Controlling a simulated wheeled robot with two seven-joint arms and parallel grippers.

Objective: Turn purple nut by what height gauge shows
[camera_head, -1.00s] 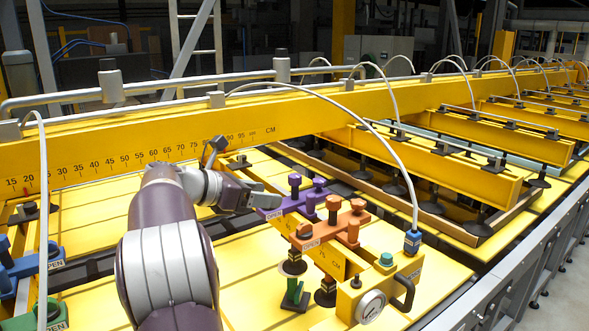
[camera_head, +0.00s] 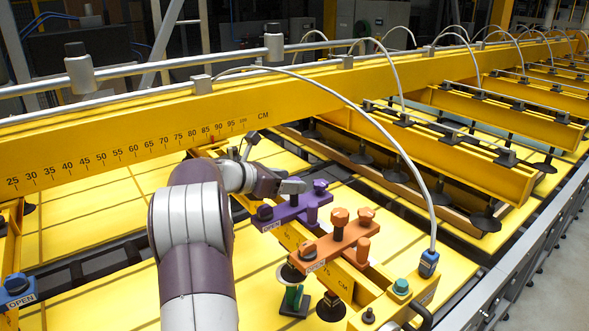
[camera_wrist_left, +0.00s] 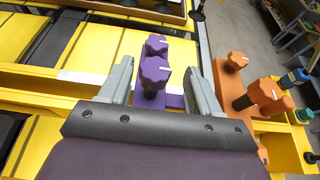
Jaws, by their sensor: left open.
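A purple clamp block (camera_head: 290,211) with knob-like purple nuts sits across a yellow beam. My left gripper (camera_head: 292,187) is open above the block. A second purple nut (camera_wrist_left: 155,46) is just beyond. A centimetre scale (camera_head: 130,155) runs along the long beam; no height pointer can be made out. My right gripper is not in view.
An orange clamp (camera_head: 340,243) with orange knobs is close to the right of the purple one. Beyond it are a blue hose fitting (camera_head: 429,263) and a green button (camera_head: 401,287). A white hose (camera_head: 350,110) arches overhead. Yellow panels (camera_head: 95,225) lie below.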

